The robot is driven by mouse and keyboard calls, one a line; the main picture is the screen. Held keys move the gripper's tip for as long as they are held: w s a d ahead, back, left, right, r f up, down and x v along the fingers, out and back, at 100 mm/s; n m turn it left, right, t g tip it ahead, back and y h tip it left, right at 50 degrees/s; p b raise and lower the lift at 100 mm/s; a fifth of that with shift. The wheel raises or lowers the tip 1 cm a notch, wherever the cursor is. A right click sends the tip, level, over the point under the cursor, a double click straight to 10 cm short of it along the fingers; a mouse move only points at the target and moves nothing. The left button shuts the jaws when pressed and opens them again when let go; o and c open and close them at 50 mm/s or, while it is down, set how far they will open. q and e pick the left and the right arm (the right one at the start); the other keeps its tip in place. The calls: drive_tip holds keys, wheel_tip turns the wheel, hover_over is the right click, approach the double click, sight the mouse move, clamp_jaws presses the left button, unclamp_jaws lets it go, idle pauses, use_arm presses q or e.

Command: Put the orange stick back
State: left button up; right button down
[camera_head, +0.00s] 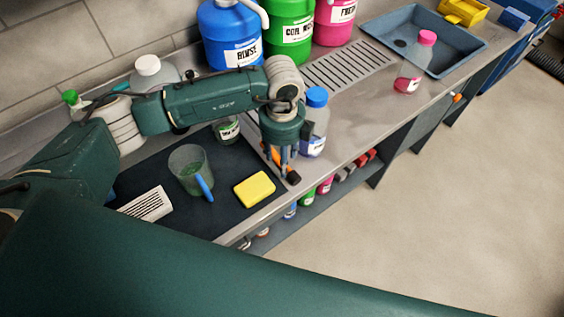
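The orange stick (276,156), with a dark end, is at the right edge of the dark mat. It is partly hidden by my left gripper (284,168). My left gripper points down, its fingers right at the stick; I cannot tell whether they are closed on it. My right gripper is not in view.
A yellow sponge (254,189) and a white ribbed block (147,204) lie on the dark mat (215,216). A blue-capped bottle (315,120) stands close right of my gripper. Large jugs stand behind; a sink (455,58) is at the far right.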

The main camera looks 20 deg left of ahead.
use_arm(q)
wheel_tip(320, 180, up, 10)
drive_tip(key=b, duration=0.2)
drive_tip(key=shift+f+b, duration=0.2)
drive_tip(key=shift+b, duration=0.15)
